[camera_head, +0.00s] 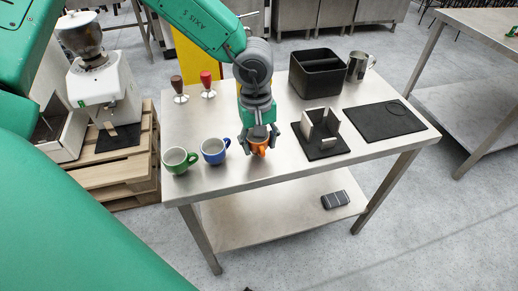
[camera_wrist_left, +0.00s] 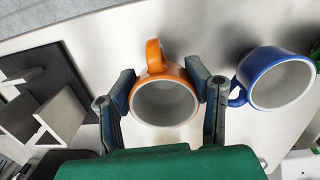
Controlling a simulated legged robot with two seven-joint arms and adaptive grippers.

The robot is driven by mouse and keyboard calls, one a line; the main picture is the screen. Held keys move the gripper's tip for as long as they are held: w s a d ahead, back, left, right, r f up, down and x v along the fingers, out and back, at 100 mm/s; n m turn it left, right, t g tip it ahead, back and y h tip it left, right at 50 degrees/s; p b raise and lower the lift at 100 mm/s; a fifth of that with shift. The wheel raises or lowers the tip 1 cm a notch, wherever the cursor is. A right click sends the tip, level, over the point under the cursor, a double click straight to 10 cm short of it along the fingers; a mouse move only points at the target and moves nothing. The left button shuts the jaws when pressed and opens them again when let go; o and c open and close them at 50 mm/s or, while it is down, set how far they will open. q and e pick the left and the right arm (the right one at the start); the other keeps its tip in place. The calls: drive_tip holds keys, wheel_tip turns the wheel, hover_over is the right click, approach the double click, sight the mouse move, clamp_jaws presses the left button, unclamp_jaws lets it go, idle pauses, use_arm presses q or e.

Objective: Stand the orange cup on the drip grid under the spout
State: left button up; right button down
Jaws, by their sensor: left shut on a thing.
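The orange cup (camera_head: 259,148) is near the front edge of the steel table, right of the blue cup. My left gripper (camera_head: 259,138) comes down on it from above and covers part of it. In the left wrist view the orange cup (camera_wrist_left: 166,103) is between the two fingers of the left gripper (camera_wrist_left: 168,92), which press on opposite sides of its wall. Its mouth faces the camera and its handle points up in the picture. I cannot tell whether its base touches the table. No spout or drip grid can be made out clearly. My right gripper is not in view.
A blue cup (camera_head: 214,151) and green cup (camera_head: 178,160) stand left. Two tampers (camera_head: 207,86), a black bin (camera_head: 318,74), a steel jug (camera_head: 358,67), a bracketed black mat (camera_head: 320,150) and a flat mat (camera_head: 388,121) share the table. A grinder (camera_head: 105,85) stands on pallets.

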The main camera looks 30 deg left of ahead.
use_arm(q)
drive_tip(key=shift+d+f, duration=0.2)
drive_tip(key=shift+f, duration=0.5)
drive_tip(key=shift+w+d+r, duration=0.1)
drive_tip(key=shift+d, duration=0.05)
drive_tip(key=o, duration=1.4)
drive_tip(key=shift+a, duration=0.3)
drive_tip(key=shift+c, duration=0.2)
drive_tip(key=shift+a+f, duration=0.15)
drive_tip(key=shift+f, duration=0.05)
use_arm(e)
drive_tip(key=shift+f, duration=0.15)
